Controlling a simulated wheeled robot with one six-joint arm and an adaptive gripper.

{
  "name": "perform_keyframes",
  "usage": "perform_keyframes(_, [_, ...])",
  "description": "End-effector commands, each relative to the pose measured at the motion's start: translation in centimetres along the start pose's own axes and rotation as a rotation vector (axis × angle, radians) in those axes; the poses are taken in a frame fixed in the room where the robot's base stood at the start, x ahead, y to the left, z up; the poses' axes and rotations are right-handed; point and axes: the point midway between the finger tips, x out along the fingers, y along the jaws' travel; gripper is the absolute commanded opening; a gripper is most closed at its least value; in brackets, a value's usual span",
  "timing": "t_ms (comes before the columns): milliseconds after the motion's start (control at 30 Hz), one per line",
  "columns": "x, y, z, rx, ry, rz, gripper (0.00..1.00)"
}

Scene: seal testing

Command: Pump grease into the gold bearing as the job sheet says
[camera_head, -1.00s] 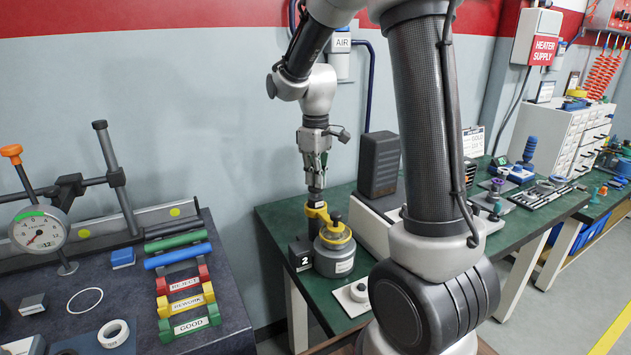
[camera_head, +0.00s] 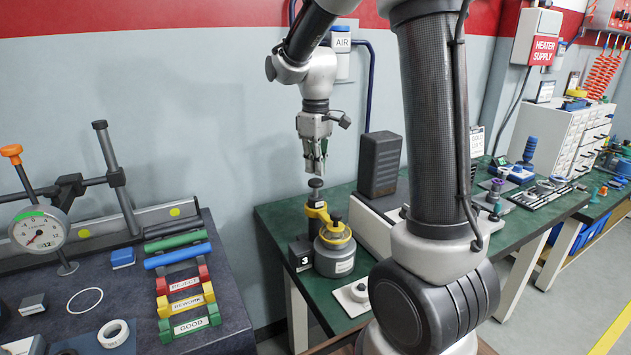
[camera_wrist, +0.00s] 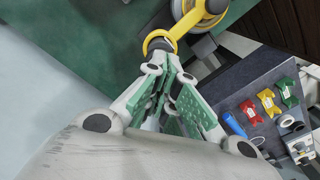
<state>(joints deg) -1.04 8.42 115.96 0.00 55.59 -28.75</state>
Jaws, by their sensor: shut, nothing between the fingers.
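The grease pump is a grey pot (camera_head: 334,262) with a yellow top and a yellow arm (camera_head: 318,211) carrying a dark upright plunger knob (camera_head: 315,184). A black counter box (camera_head: 301,254) beside it shows 3. My gripper (camera_head: 317,170) is shut and empty, pointing down just above the knob. In the wrist view my gripper (camera_wrist: 165,70) has its green-padded fingers closed, with the pump's yellow ring (camera_wrist: 160,42) beyond the tips. The job sheet (camera_head: 477,142) stands at the back; its heading seems to read GOLD, the rest is too small to read. I cannot pick out the gold bearing.
A white plate with a round part (camera_head: 355,291) lies in front of the pump on the green bench (camera_head: 280,215). A dark grey box (camera_head: 380,165) stands behind on the right. A dark table (camera_head: 225,300) with a gauge and labelled racks is at left.

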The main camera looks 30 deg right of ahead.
Motion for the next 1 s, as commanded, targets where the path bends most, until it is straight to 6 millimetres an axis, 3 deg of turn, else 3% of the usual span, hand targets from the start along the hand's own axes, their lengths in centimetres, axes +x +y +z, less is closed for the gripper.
perform_keyframes(567, [0.1, 0.0, 0.0, 0.0, -0.001, 0.0, 0.0])
perform_keyframes(1000, [1.7, 0.0, 0.0, 0.0, -0.001, -0.001, 0.0])
